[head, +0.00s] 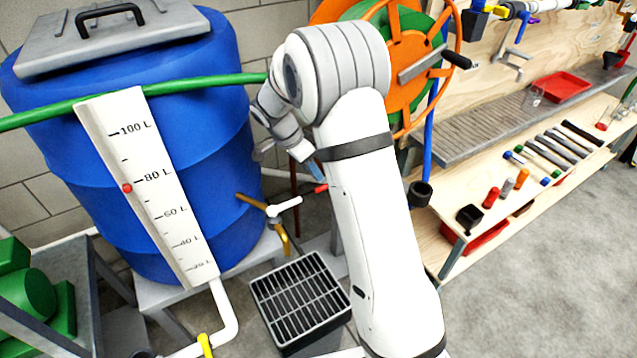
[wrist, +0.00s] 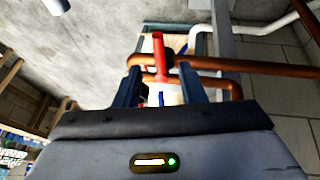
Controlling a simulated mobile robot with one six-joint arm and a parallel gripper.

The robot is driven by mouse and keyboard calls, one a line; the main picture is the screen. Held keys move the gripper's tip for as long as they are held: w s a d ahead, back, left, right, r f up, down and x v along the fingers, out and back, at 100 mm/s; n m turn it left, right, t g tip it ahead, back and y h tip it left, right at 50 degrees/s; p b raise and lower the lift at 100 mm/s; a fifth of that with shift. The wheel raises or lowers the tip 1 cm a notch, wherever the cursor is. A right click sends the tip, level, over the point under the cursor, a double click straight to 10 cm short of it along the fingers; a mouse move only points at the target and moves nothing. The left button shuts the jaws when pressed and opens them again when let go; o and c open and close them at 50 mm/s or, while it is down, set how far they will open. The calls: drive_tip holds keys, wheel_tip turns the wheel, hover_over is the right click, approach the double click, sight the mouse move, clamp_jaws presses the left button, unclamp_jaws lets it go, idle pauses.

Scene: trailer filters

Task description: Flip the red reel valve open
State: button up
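The red reel valve handle (wrist: 158,52) shows in the wrist view as a red bar at a copper pipe, between and beyond my fingertips. My gripper (wrist: 161,76) is open, with a dark finger on each side of the handle and a visible gap to each. In the head view a small red handle tip (head: 320,188) shows just below my gripper (head: 313,170). My arm hides most of the valve and its pipe there. I cannot tell whether a finger touches the handle.
Copper pipe (wrist: 260,67) runs right from the valve. A blue barrel (head: 190,150) with a level gauge stands left, beside a white-handled tap (head: 285,206) above a black grate (head: 300,298). The orange hose reel (head: 408,75) is behind my arm. A tool-covered workbench (head: 480,215) stands right.

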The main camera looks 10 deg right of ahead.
drive_tip(key=x, duration=0.5)
drive_tip(key=shift+d+f, duration=0.1)
drive_tip(key=shift+f, duration=0.1)
drive_tip(key=shift+s, duration=0.1)
clamp_jaws()
idle(0.3)
